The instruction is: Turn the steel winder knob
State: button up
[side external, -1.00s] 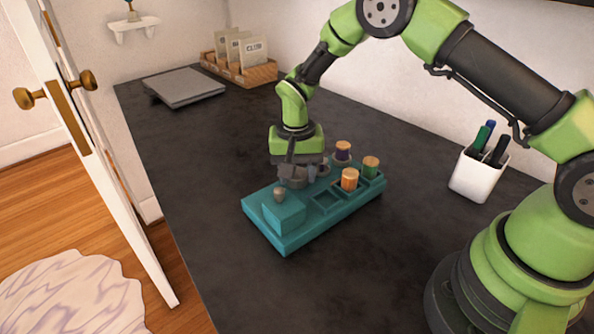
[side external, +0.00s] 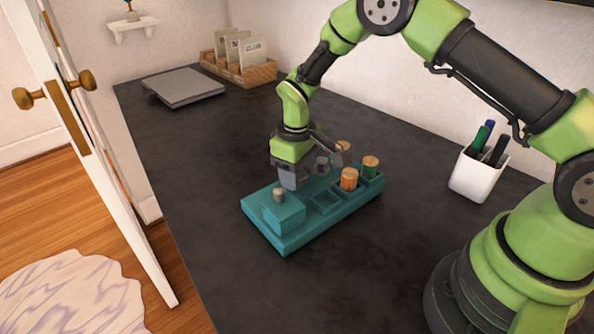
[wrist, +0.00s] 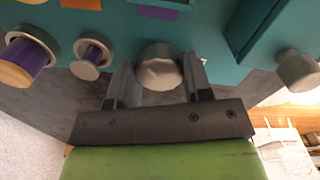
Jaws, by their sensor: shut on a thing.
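The pale metal winder knob (wrist: 158,70) sits between the two fingers of my gripper (wrist: 158,80) in the wrist view, at the edge of the teal thread stand (side external: 300,237). My gripper (side external: 289,180) is shut on this knob and hides it in the side view. The fingers point down at the stand, and the wrist is turned. A second, greyish knob (side external: 279,194) stands on the raised block of the stand, close to the gripper; it also shows in the wrist view (wrist: 298,70).
An orange spool (side external: 349,179), a green spool (side external: 370,167) and a purple spool (side external: 322,166) are on the stand near the gripper. A white pen cup (side external: 478,178) stands right, a grey laptop (side external: 184,87) and a wooden card box (side external: 240,66) at the back. The left front tabletop is clear.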

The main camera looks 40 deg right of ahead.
jog(key=n, duration=0.4)
jog(key=shift+n, duration=2.8)
jog(key=shift+d, duration=0.1)
jog(key=o, duration=0.9)
jog(key=shift+r, duration=0.1)
notch_tip(320, 180, up, 9)
jog(key=shift+s+r, duration=0.1)
jog(key=shift+r, duration=0.3)
